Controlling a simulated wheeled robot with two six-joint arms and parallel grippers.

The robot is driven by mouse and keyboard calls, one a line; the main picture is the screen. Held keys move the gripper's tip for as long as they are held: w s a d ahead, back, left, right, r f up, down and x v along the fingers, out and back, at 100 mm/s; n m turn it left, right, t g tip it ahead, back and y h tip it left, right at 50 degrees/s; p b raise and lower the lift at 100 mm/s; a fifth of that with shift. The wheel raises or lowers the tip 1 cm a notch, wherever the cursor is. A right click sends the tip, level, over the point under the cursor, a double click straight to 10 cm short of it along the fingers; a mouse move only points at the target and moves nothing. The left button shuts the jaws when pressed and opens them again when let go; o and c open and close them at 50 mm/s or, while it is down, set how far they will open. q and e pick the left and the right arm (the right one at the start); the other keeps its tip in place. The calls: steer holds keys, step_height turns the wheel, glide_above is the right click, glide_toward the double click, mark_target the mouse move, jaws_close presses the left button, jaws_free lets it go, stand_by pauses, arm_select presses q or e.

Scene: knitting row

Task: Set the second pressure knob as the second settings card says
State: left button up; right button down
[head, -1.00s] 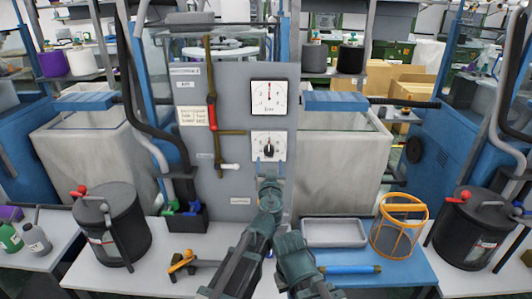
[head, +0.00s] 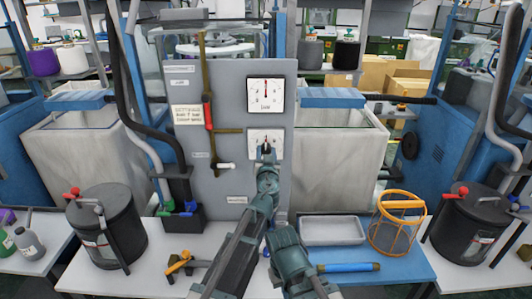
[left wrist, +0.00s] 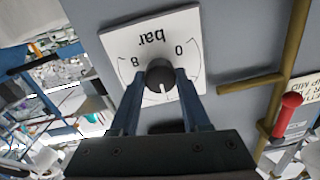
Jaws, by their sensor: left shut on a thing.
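The pressure knob (left wrist: 160,73) is a dark round knob on a white dial (left wrist: 118,45) marked "bar", with 0 and 8 at its ends. In the left wrist view the dial is upside down and the knob's white mark points down, near the scale's middle. My left gripper (head: 266,153) is shut on the knob, one blue finger on each side; it also shows in the left wrist view (left wrist: 160,82). A white gauge (head: 265,94) with a red needle is above it. A settings card (head: 187,114) hangs left on the panel; its text is too small to read surely.
The grey panel (head: 223,120) carries brown pipes, a red-handled valve (head: 208,115) and a white-handled one (head: 226,166). On the table below are a grey tray (head: 332,231), an orange basket (head: 397,225), a blue tube (head: 348,267) and black pots (head: 107,230).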

arm_select(q)
jaws_close()
steer(key=m, duration=0.8)
steer(key=shift+f+m, duration=0.1)
steer(key=shift+m, duration=0.3)
steer(key=m, duration=0.4)
steer(key=shift+b, duration=0.35)
steer(key=m, duration=0.5)
steer(key=shift+h, duration=0.3)
steer(key=shift+m, duration=0.3)
steer(key=shift+s, duration=0.1)
